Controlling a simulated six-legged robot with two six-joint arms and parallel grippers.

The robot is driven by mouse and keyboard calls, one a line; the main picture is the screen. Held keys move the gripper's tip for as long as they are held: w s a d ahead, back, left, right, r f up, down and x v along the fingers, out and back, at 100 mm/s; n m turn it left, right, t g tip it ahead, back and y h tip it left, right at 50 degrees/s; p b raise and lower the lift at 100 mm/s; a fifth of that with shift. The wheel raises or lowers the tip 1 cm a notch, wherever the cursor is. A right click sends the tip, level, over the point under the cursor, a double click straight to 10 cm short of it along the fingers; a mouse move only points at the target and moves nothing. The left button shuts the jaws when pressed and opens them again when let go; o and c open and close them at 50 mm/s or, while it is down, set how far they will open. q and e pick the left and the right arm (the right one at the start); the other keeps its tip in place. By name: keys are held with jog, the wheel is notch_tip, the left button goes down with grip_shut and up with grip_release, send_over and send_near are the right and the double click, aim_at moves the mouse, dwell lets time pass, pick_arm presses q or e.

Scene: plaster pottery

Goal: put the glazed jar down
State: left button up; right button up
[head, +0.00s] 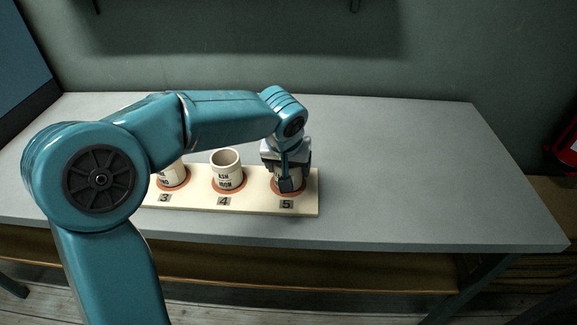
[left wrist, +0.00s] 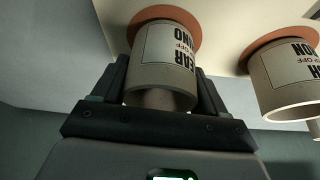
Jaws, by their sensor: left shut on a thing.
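The glazed jar (left wrist: 163,76) is a cream cylinder with a dark-lettered label, partly cut off in the left wrist view. My left gripper (head: 288,180) is shut on it, with a finger on each side in the left wrist view. The jar's base is at the terracotta disc (left wrist: 178,15) of place 5 and looks upright on it. I cannot tell whether a thin gap is left. In the head view the gripper hides most of the jar. My right gripper is not in view.
The cream board (head: 257,204) carries numbered places. A similar jar (head: 227,171) stands at place 4, close to the left of my gripper, and another (head: 173,175) at place 3. My left arm covers the board's left part. The grey bench (head: 420,170) is clear to the right.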

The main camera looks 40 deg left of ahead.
pick_arm(q)
jog(key=shift+r, duration=0.1)
jog(key=shift+f, duration=0.2)
jog(key=o, duration=1.1)
jog(key=shift+r, duration=0.35)
jog(key=p+v, duration=0.1)
jog(key=v, duration=1)
jog(key=shift+s+d+r+p, duration=0.15)
jog(key=shift+s+r+p, duration=0.15)
jog(key=shift+p, duration=0.1)
